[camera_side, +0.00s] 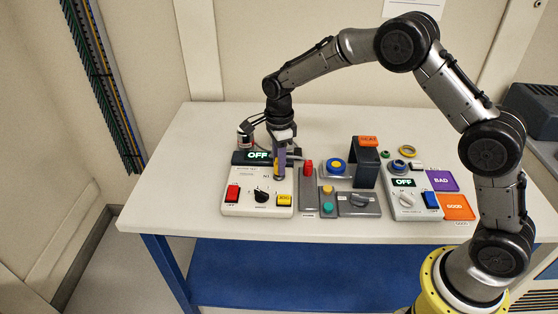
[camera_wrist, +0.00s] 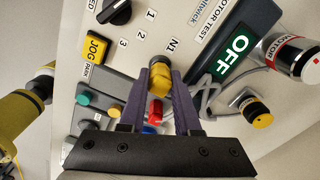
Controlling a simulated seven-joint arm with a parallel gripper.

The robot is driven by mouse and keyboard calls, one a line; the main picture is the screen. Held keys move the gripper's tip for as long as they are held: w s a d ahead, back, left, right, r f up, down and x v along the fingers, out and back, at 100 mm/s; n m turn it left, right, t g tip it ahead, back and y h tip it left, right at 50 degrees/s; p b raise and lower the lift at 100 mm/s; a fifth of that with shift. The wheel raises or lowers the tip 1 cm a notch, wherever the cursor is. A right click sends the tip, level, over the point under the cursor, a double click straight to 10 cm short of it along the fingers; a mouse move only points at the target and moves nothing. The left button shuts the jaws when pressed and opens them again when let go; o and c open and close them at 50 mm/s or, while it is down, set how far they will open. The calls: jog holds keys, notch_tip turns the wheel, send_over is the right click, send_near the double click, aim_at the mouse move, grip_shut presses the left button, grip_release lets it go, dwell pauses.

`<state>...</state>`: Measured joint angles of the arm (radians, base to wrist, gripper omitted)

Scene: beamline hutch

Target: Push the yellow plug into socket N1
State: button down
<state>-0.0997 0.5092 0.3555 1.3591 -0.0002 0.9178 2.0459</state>
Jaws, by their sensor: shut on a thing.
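My gripper (camera_side: 279,172) points down over the back right of the motor test panel (camera_side: 240,203). In the wrist view its purple fingers (camera_wrist: 159,74) are shut on the yellow plug (camera_wrist: 160,82). The plug sits between the fingertips, right beside the printed N1 label (camera_wrist: 174,46). In the side view the fingers mostly cover the plug. The opening of socket N1 is hidden under the plug and fingers. I cannot tell whether the plug is above it or partly in it.
The panel carries a black knob (camera_side: 261,196), a red switch (camera_side: 232,193) and a yellow JOG button (camera_side: 284,199). The OFF display (camera_wrist: 235,50), a motor cylinder (camera_wrist: 290,55) and a grey cable (camera_wrist: 208,97) are close by. Button boxes and a dark grey stand (camera_side: 366,170) are to the right.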

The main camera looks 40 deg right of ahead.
jog(key=shift+f, duration=0.2)
jog(key=c, duration=0.5)
grip_release()
jog(key=shift+c, duration=0.2)
